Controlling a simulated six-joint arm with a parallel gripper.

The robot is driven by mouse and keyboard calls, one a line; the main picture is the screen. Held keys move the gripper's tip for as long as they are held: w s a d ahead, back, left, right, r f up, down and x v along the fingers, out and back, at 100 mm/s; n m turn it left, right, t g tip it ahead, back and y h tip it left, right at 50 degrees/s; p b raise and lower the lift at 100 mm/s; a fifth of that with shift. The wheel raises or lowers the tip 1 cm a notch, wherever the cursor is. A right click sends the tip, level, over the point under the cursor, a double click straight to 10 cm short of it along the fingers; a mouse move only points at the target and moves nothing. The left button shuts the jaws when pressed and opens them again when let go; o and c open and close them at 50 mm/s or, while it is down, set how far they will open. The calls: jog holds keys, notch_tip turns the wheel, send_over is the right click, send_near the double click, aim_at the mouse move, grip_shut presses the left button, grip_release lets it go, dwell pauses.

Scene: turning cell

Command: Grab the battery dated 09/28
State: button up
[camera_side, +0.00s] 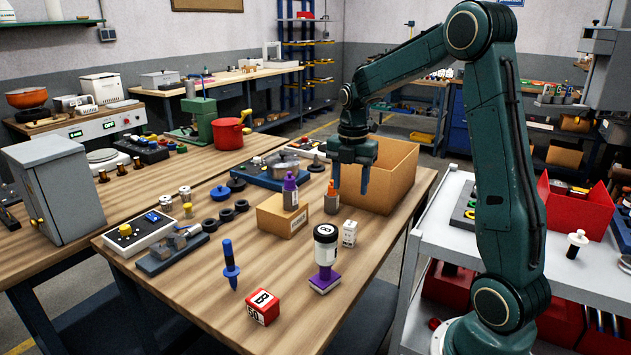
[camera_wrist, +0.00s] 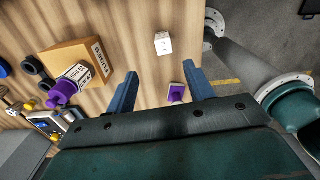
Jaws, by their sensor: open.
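I cannot make out a date reading 09/28 on anything, so I cannot tell which thing is the battery. A red block marked B and 50 (camera_side: 263,307) lies nearer the front edge. My gripper (camera_side: 351,180) is open and empty, pointing down above the table by the large carton. In the wrist view, my gripper (camera_wrist: 160,88) has a purple piece (camera_wrist: 176,93) below and between its fingers; a white block (camera_wrist: 163,43) lies beyond.
A large open carton (camera_side: 392,180) stands behind my gripper. A small cardboard box (camera_side: 282,215) stands left, with a purple-capped bottle (camera_side: 290,192) on top. An orange-capped bottle (camera_side: 331,197) is close by. A blue-handled tool (camera_side: 229,265) stands nearer the front.

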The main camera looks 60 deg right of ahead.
aim_at(350, 223)
jog(key=shift+f, duration=0.15)
jog(key=shift+f, duration=4.15)
jog(key=shift+s+a+f, duration=0.1)
jog(key=shift+s+f, duration=0.1)
jog(key=shift+f, duration=1.1)
jog(key=shift+s+f, duration=0.15)
jog(key=shift+f, duration=1.15)
jog(key=c, duration=1.1)
jog(key=shift+r, duration=0.15)
